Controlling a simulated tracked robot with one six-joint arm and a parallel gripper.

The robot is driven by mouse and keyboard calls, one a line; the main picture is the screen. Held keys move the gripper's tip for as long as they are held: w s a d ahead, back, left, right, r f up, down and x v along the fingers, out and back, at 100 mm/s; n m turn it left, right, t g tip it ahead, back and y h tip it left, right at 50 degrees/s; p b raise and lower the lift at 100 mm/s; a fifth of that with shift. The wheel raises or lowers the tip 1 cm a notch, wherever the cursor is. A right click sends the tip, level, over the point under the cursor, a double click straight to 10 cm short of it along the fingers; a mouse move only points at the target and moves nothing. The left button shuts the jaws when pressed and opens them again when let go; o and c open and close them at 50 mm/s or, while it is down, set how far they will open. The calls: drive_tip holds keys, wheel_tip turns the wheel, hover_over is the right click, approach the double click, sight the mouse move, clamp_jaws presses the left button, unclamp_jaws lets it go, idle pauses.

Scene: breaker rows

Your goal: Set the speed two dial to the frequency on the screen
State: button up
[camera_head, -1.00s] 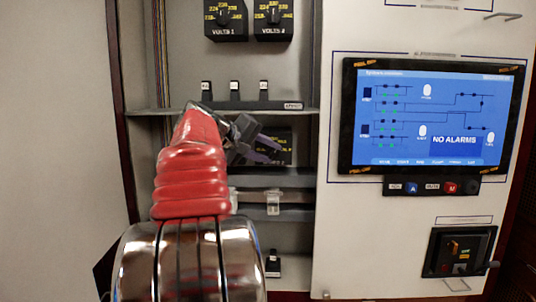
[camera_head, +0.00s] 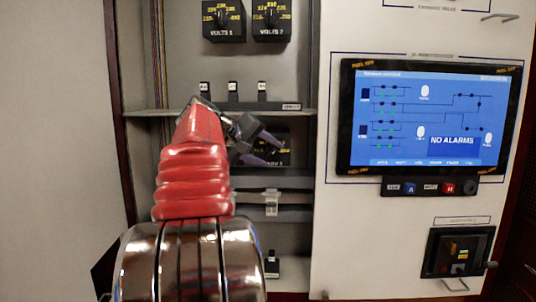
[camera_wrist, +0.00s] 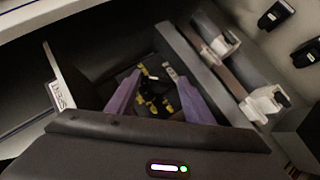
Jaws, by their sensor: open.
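A black dial box with yellow markings (camera_head: 276,152) sits on the shelf below the middle ledge in the head view, mostly hidden behind my gripper. Its label cannot be read. My gripper (camera_head: 270,150) is in front of it with purple fingers apart. In the wrist view, the dial (camera_wrist: 157,92) with yellow marks shows between the two fingers of my gripper (camera_wrist: 150,88); I cannot tell whether they touch it. The screen (camera_head: 430,120) shows a blue diagram and "NO ALARMS"; its small figures are too blurred to read.
Volts 1 (camera_head: 223,18) and Volts 2 (camera_head: 271,18) dials are above. Several small switches (camera_head: 233,92) stand on the ledge (camera_head: 290,112). A rail with white clips (camera_wrist: 220,47) runs close beside my gripper. A button strip (camera_head: 430,188) is below the screen.

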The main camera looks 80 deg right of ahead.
drive_tip(key=shift+w+r, duration=0.1)
drive_tip(key=v, duration=1.3)
drive_tip(key=shift+a, duration=0.25)
drive_tip(key=shift+r, duration=0.1)
